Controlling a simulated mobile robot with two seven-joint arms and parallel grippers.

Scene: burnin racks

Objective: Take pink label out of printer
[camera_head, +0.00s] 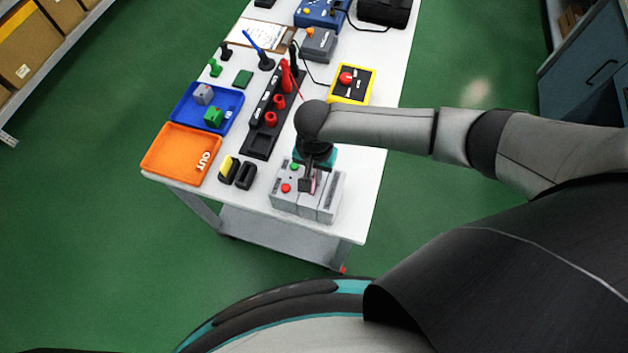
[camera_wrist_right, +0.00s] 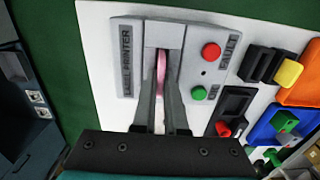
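The grey label printer (camera_head: 322,204) stands at the near end of the white table, with a red and a green button on top. In the right wrist view the printer (camera_wrist_right: 130,60) fills the upper middle. A pink label (camera_wrist_right: 161,70) stands in its slot, between the fingertips of my right gripper (camera_wrist_right: 162,75). The fingers are close together with the label filling the narrow gap. My left gripper is not in view.
Left of the printer are black and yellow blocks (camera_head: 229,168), an orange tray marked OUT (camera_head: 160,165) and a blue tray (camera_head: 182,118) holding cubes. A black rack (camera_head: 258,143) with red pieces and a yellow box (camera_head: 366,75) with a red button stand farther back.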

